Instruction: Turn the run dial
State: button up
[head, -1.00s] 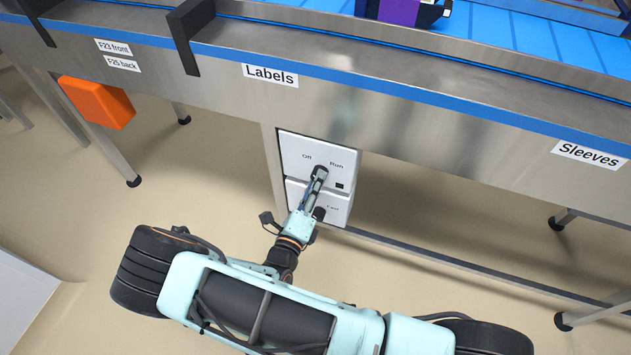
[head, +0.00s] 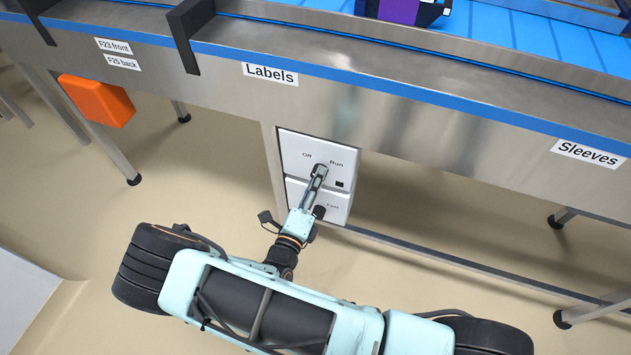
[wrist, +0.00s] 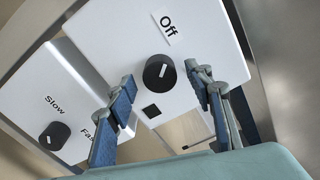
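The run dial (wrist: 157,73) is a round black knob with a white mark on a white panel (head: 300,148). In the wrist view its mark points roughly toward the "Off" label (wrist: 168,24). My gripper (wrist: 162,82) is open, with one blue-padded finger on each side of the dial. I cannot tell whether either finger touches it. In the head view my gripper (head: 319,170) covers the dial, just below the "Off" and "Run" labels. The "Run" label is not readable in the wrist view.
A second black dial (wrist: 54,136) with "Slow" and "Fast" labels sits on the lower panel, close to my gripper. A small dark square (head: 339,184) lies beside the run dial. The steel conveyor frame (head: 400,125) overhangs the panel. An orange box (head: 97,101) hangs at the left.

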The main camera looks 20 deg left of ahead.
jog(key=s, duration=1.2)
jog(key=shift+a, duration=0.45)
dwell(1.0)
